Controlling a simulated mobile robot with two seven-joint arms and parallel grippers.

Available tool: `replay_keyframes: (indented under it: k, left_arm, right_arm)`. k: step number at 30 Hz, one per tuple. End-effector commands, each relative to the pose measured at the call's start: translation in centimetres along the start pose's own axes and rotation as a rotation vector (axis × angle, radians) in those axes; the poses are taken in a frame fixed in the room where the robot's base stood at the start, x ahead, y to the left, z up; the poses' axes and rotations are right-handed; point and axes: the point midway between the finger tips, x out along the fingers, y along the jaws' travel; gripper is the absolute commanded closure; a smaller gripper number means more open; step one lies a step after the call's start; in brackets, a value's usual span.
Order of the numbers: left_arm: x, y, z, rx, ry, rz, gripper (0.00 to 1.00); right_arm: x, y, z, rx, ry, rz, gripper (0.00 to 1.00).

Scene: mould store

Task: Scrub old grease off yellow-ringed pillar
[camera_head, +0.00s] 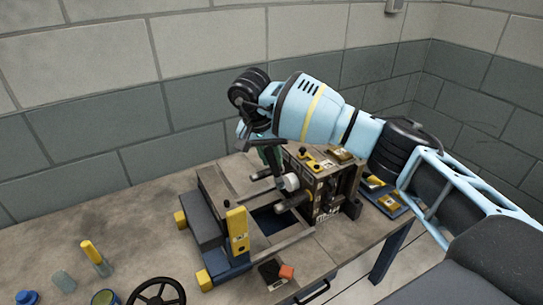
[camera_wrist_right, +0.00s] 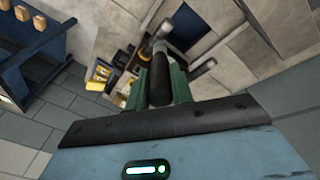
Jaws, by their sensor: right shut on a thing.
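My right gripper (camera_head: 265,146) comes in from the right above the opened mould. Its green fingers are shut on a dark rod-like handle (camera_wrist_right: 159,80), probably the brush's. In the head view the dark handle (camera_head: 273,162) hangs down beside the mould's pillars; its working end is hard to make out. The mould's upright half (camera_head: 330,195) bears horizontal grey pillars, one upper (camera_head: 262,174) and one lower (camera_head: 287,203). A white cylindrical part (camera_head: 291,182) lies close to the handle's lower end. I cannot make out a yellow ring, grease, or whether anything touches. My left gripper is not in view.
The other mould half (camera_head: 203,222) stands on the left, with a yellow bar (camera_head: 237,230) near it. A wall closes the back.

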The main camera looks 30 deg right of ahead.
Motion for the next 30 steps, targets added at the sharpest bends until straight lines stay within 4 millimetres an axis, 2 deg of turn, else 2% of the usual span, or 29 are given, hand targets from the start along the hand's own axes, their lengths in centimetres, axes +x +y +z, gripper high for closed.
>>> replay_keyframes:
  k: [11, 30]
  left_arm:
    - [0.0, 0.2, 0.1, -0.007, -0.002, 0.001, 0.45]
    - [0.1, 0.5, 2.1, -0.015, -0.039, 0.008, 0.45]
  right_arm:
    - [1.1, 0.7, -0.5, -0.001, -0.003, 0.0, 1.0]
    - [6.7, 4.5, -3.6, -0.002, -0.005, 0.001, 1.0]
